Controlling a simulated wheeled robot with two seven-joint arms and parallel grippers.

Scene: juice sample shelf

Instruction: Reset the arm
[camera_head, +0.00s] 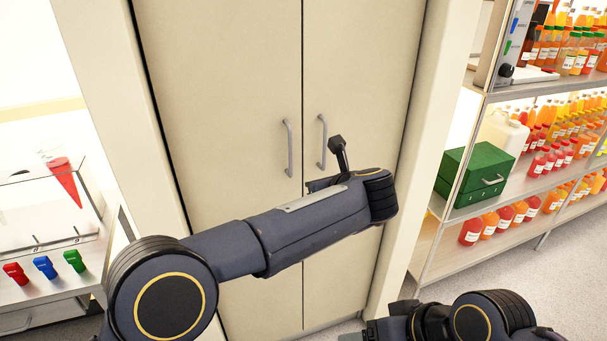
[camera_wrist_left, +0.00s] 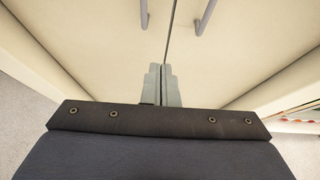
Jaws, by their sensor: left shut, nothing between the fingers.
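My left arm reaches in from the left across the front of a tall cream cabinet (camera_head: 230,120) in the head view. My left gripper (camera_wrist_left: 164,84) shows in the left wrist view, its two grey fingers shut together with nothing between them. It is in front of the cabinet doors, below the two handles. In the head view its fingers are hidden behind my wrist.
The cabinet has a left handle (camera_head: 288,148) and a right handle (camera_head: 322,142); both doors look closed. On the right, a shelf rack (camera_head: 480,231) holds several juice bottles and a green box (camera_head: 484,172). On the left, a bench carries red, blue and green taps (camera_head: 45,267).

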